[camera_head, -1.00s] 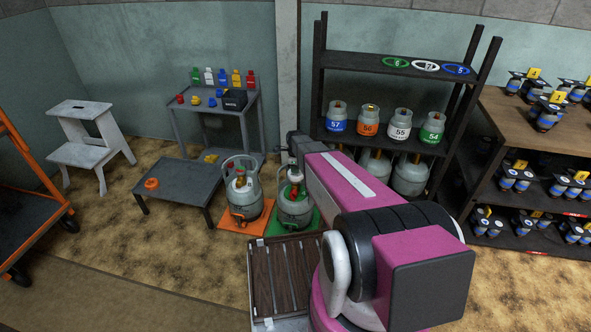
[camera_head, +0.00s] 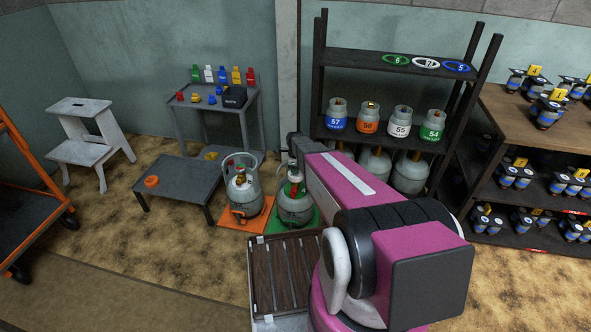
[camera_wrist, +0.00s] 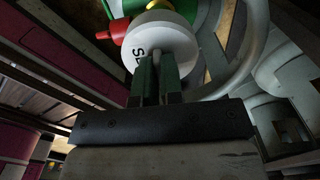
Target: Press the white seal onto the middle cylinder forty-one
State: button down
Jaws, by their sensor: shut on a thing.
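A round white seal (camera_wrist: 172,42) with black letters, partly covered, is at the tips of my gripper (camera_wrist: 157,72) in the wrist view. The jaws are shut on it. Beyond it are a green part (camera_wrist: 205,12), a red valve knob (camera_wrist: 112,46) and a pale curved collar (camera_wrist: 238,68). In the head view a grey cylinder (camera_head: 296,208) with green and red at its top stands on a green mat (camera_head: 314,219), just below my wrist. Another grey cylinder (camera_head: 245,198) stands on an orange mat (camera_head: 232,222). No number forty-one is legible; contact with the valve is unclear.
A low grey table (camera_head: 182,184) with an orange ring (camera_head: 151,181) stands left of the cylinders. A stand (camera_head: 207,109) behind holds coloured seals. A dark rack (camera_head: 357,68) holds numbered cylinders. My pink arm hides the floor right of the green mat.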

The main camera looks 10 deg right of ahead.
jog(key=shift+f, duration=0.45)
jog(key=c, duration=1.2)
grip_release()
notch_tip(320, 180, up, 11)
jog(key=s+r+n, duration=0.2)
jog(key=s+n, duration=0.5)
jog(key=s, duration=0.1)
jog(key=s+r+n, duration=0.3)
jog(key=s+n, duration=0.5)
jog(key=s+r+n, duration=0.3)
jog(key=s+n, duration=0.4)
jog(key=s, duration=0.1)
jog(key=shift+s+r, duration=0.15)
